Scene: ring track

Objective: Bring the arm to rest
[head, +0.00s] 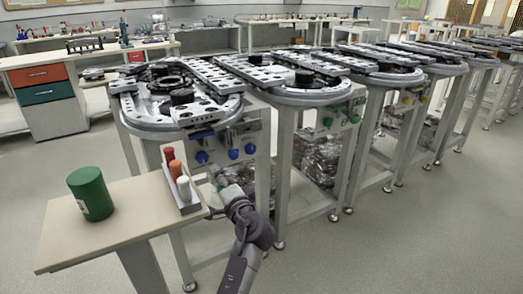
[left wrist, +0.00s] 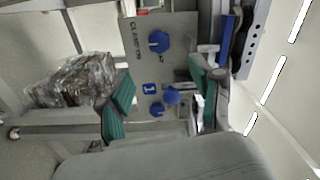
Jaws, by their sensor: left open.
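My left gripper (head: 222,182) is low in the middle of the head view, just right of the small table and in front of the nearest ring-track station. In the left wrist view its two green finger pads (left wrist: 163,98) stand apart with nothing held between them. A grey control panel (left wrist: 180,65) with blue knobs is beyond the fingers, and it also shows above the gripper in the head view (head: 222,141). The exact gap to the panel cannot be told. My right gripper is not in view.
The small table (head: 120,247) carries a green cylinder (head: 90,194) and a grey rack (head: 191,204) with red, orange and white pieces, close to my left gripper. Several ring-track stations (head: 185,120) stand in a row behind. The floor (head: 400,245) at lower right is clear.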

